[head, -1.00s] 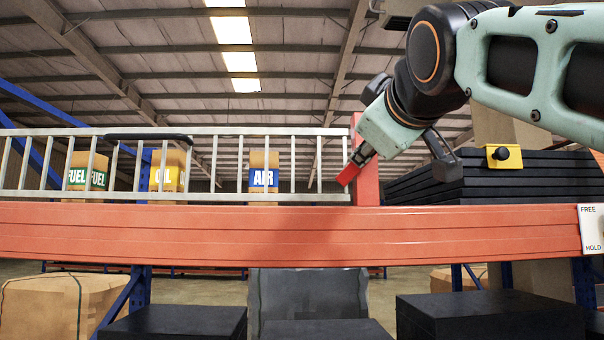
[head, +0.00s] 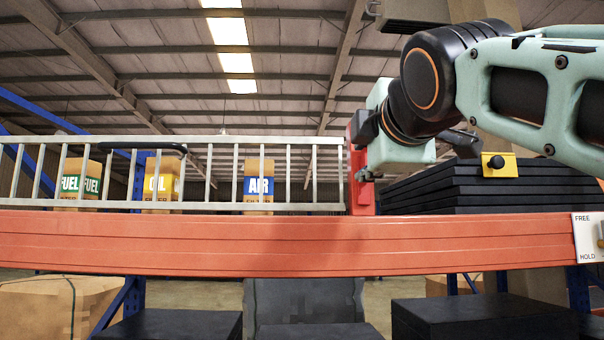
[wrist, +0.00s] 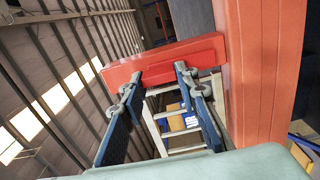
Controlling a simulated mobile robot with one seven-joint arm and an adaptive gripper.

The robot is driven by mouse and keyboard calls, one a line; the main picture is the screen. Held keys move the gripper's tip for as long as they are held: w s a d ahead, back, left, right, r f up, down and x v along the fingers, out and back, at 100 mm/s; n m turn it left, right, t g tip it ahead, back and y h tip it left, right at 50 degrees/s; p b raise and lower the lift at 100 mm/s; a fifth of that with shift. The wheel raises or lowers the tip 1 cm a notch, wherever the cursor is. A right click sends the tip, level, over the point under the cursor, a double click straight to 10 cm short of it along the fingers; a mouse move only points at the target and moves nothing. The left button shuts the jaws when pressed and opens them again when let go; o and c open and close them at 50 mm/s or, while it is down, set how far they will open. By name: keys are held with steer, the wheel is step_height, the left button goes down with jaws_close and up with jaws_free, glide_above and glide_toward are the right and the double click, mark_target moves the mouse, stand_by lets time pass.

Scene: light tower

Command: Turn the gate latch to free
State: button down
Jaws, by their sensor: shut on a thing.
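The red post (head: 357,185) stands on the orange beam at the right end of the pale gate (head: 226,140). My gripper (head: 362,150) is at this post, its fingers partly hidden by the wrist. A white plate (head: 584,250) marked FREE above and HOLD below sits at the beam's right end, with a knob at the picture edge.
Boxes marked FUEL (head: 80,184), OIL (head: 160,184) and AIR (head: 258,186) stand behind the gate bars. The long orange beam (head: 250,240) runs below my gripper. A black stack (head: 470,190) with a yellow block (head: 498,165) on it is to the right.

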steer(key=shift+n, duration=0.3)
steer(key=c, duration=1.5)
jaws_free()
steer(key=s, duration=1.2)
